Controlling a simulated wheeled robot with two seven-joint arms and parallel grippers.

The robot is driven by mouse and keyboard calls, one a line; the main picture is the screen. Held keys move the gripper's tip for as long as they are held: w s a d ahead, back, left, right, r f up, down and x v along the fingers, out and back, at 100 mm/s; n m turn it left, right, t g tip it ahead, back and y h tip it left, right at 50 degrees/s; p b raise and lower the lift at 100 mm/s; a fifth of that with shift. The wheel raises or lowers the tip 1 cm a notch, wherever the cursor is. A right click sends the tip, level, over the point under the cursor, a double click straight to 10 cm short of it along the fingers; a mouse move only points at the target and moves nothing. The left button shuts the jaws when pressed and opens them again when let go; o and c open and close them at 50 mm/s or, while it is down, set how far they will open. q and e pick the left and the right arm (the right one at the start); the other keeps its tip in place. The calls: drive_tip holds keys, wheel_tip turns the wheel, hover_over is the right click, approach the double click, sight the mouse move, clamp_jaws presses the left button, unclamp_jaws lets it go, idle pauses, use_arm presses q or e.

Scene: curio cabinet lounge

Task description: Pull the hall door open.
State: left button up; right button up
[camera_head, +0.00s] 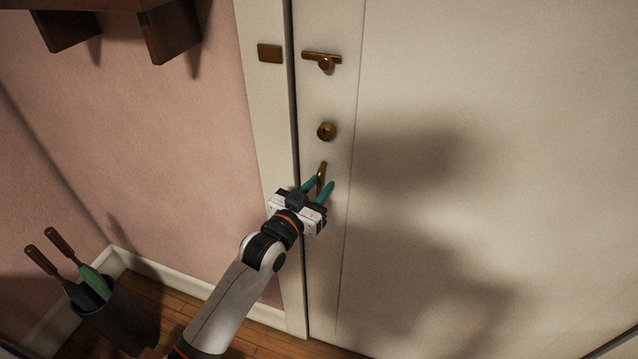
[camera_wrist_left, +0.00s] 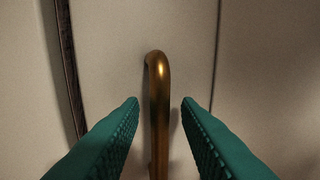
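The hall door (camera_head: 480,120) is a cream panel and looks shut, with a dark narrow gap along its left edge. A brass pull handle (camera_head: 322,170) stands upright on the door near that edge, below a round brass lock. My left gripper (camera_head: 321,184) is at the handle, with its teal fingers open on either side of it. In the left wrist view the handle (camera_wrist_left: 159,85) rises between the two fingers (camera_wrist_left: 160,105), with a gap on both sides. The lower part of the handle runs out of that view. My right gripper is not in view.
A brass latch (camera_head: 323,58) and the round lock (camera_head: 326,131) sit above the handle. A dark umbrella stand (camera_head: 124,318) with two umbrellas stands at lower left. A dark wooden shelf (camera_head: 95,6) juts from the pink wall at upper left.

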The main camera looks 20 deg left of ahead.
use_arm(q)
drive_tip(key=shift+w+d, duration=0.1)
drive_tip(key=shift+w, duration=0.3)
drive_tip(key=shift+c, duration=0.5)
clamp_jaws()
drive_tip(key=shift+s+f, duration=0.1)
